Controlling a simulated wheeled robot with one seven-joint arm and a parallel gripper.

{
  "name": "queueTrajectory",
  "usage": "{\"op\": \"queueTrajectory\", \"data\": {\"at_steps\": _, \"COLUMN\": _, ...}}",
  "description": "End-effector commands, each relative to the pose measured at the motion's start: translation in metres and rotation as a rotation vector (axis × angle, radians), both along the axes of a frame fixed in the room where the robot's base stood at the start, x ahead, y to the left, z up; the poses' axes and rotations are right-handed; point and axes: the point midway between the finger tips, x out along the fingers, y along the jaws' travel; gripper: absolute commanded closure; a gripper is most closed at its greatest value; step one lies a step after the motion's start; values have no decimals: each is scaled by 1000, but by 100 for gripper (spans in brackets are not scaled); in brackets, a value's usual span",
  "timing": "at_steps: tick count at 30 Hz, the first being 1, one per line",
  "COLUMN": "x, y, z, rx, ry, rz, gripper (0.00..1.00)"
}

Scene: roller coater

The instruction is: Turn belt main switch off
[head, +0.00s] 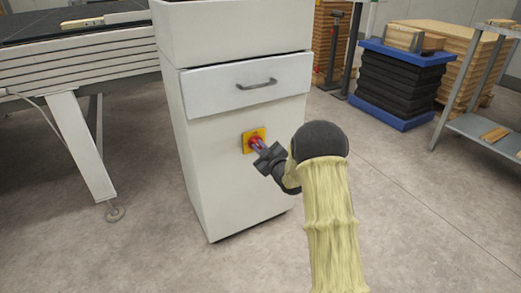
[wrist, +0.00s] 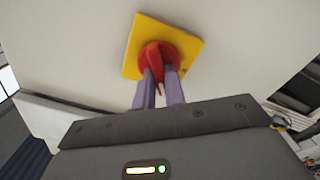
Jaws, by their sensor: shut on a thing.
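The belt main switch is a red rotary knob on a yellow square plate (head: 247,143), set in the front of a white cabinet (head: 215,160) below its drawer. In the wrist view the red knob (wrist: 154,58) stands at the middle of the yellow plate (wrist: 188,46). My gripper (head: 257,145) reaches the switch from the front right. In the wrist view its two purple-grey fingers (wrist: 159,80) sit on either side of the red handle and are shut on it. The fingers hide part of the handle.
A grey drawer handle (head: 257,84) sticks out above the switch. A conveyor table (head: 75,70) with a white leg stands at the left. A blue-edged stack (head: 400,85), wooden boards (head: 465,60) and a metal rack (head: 485,130) stand at the right. The floor between is clear.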

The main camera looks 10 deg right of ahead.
Motion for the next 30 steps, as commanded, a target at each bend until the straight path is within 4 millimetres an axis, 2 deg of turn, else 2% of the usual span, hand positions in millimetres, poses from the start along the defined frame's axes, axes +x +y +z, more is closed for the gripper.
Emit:
{"op": "queueTrajectory", "data": {"at_steps": 21, "x": -1, "y": 3, "z": -7, "rx": -645, "ry": -207, "rz": 2, "gripper": 100}}
{"op": "queueTrajectory", "data": {"at_steps": 30, "x": -1, "y": 2, "z": -8, "rx": -847, "ry": -270, "rz": 1, "gripper": 100}}
